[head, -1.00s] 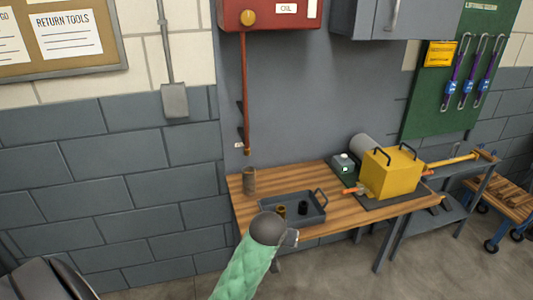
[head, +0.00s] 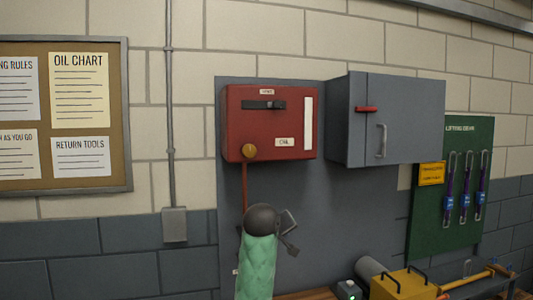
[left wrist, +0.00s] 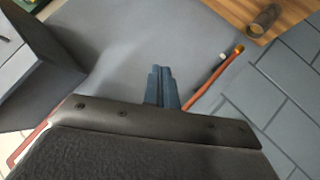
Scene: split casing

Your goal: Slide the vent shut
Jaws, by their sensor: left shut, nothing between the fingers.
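The red wall box (head: 235,135) hangs on the grey panel in the head view. A dark horizontal slot with a small sliding tab (head: 276,105) runs under a small label near its top; the tab sits towards the slot's right end. The label is too small to read surely. My left gripper (head: 291,249) is below the box, in front of the panel and apart from the box. In the left wrist view its fingers (left wrist: 161,88) are shut and empty. My right gripper is not in view.
A yellow knob (head: 249,151) sits at the box's lower left, above a red pipe (head: 244,185). A grey cabinet (head: 345,120) with handles stands out to the right. The yellow casing (head: 400,285) is low right. The panel (head: 340,215) below the cabinet is clear.

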